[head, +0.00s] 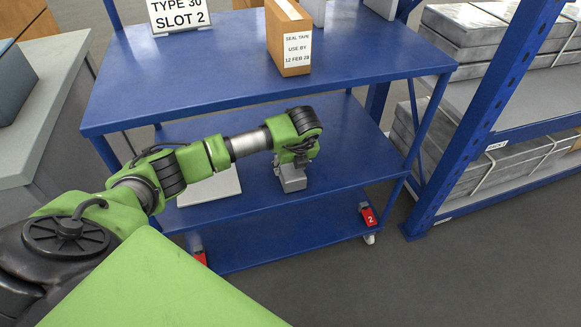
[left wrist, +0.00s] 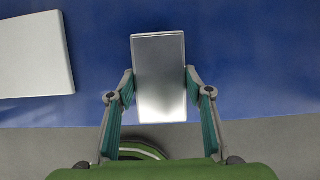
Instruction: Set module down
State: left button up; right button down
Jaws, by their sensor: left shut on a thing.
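The module (head: 292,180) is a small grey metal box at the middle shelf of the blue cart, below the end of my left arm. In the left wrist view the module (left wrist: 159,78) stands between the two fingers of my left gripper (left wrist: 159,88), which is shut on its sides. In the head view my left gripper (head: 293,164) is mostly hidden under the wrist. The module is over or on the blue shelf (head: 345,150); I cannot tell whether it touches. My right gripper is not in view.
A white flat panel (head: 212,188) lies on the same shelf to the left; it also shows in the left wrist view (left wrist: 35,55). The cart's top shelf (head: 215,75) overhangs, carrying a seal tape box (head: 289,40) and a slot sign (head: 179,14). A blue rack (head: 480,125) stands right.

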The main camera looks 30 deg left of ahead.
pick_arm(q)
jog(key=shift+f, duration=0.1)
jog(key=o, duration=1.5)
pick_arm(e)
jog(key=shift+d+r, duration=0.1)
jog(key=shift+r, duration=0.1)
